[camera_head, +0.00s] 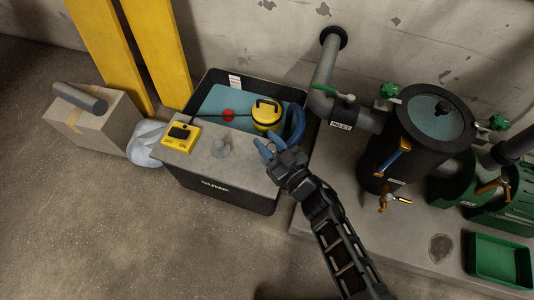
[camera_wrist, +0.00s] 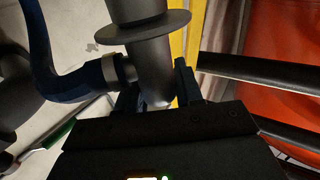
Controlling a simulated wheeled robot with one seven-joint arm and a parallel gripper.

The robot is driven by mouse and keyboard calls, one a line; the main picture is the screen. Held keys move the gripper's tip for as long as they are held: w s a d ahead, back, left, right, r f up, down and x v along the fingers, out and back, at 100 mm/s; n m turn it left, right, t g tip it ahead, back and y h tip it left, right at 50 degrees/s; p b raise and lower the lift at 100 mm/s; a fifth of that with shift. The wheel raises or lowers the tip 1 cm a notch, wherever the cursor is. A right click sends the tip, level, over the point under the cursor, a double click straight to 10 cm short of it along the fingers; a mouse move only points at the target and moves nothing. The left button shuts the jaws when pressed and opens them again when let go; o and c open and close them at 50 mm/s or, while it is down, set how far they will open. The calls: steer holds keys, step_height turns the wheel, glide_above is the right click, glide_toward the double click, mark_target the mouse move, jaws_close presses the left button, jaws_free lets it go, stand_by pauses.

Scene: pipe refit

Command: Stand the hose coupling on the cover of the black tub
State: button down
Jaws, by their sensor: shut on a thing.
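The black tub (camera_head: 224,195), marked SUMP, stands left of centre in the head view, with a flat grey cover (camera_head: 205,165) over its front part. My gripper (camera_head: 265,148) is at the cover's right end. In the wrist view my fingers (camera_wrist: 157,92) are shut on a grey flanged cylinder, which looks like the hose coupling (camera_wrist: 152,70). The blue hose (camera_head: 294,125) curves at the tub's right rim and passes left of the cylinder in the wrist view (camera_wrist: 65,82).
A yellow switch box (camera_head: 181,137) sits on the cover's left end. A yellow and black pump (camera_head: 267,113) is in the tub's open back part. The inlet pipe (camera_head: 325,75) and black vessel (camera_head: 395,135) stand right. A cardboard box (camera_head: 95,125) stands left.

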steer(key=shift+a+f+b, duration=0.1)
steer(key=shift+f+b, duration=1.4)
steer(key=shift+f, duration=0.5)
steer(key=shift+f, duration=0.15)
steer(key=c, duration=0.7)
jaws_free()
steer(key=shift+c, duration=0.2)
steer(key=shift+s+r, duration=0.15)
steer(key=shift+r, duration=0.1)
steer(key=p+v, duration=0.5)
steer(key=v, duration=0.6)
steer(key=shift+s+d, duration=0.3)
